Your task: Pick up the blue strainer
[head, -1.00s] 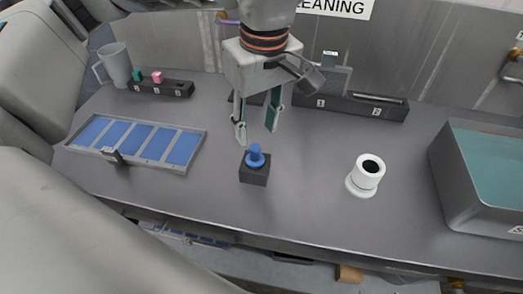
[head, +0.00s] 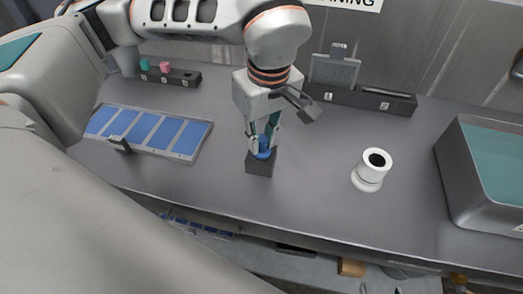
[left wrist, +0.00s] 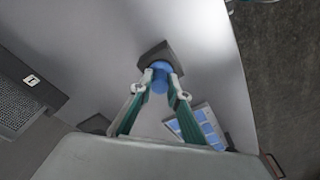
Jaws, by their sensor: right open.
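The blue strainer (head: 263,154) sits on a small dark block (head: 260,166) on the grey worktop. My left gripper (head: 263,143) points down over it, with one finger on each side. In the left wrist view, the strainer (left wrist: 160,76) shows between the two fingertips (left wrist: 162,85), and the block (left wrist: 157,55) lies just beyond. The fingers hide part of the strainer. I cannot tell whether they press on it or stand just clear. My right gripper is not in view.
A tray with blue panels (head: 203,141) lies left of the block. A white flanged cylinder (head: 368,170) stands to the right, and a grey bin (head: 463,190) is at the far right. A dark rack (head: 360,98) stands behind. The worktop between block and cylinder is clear.

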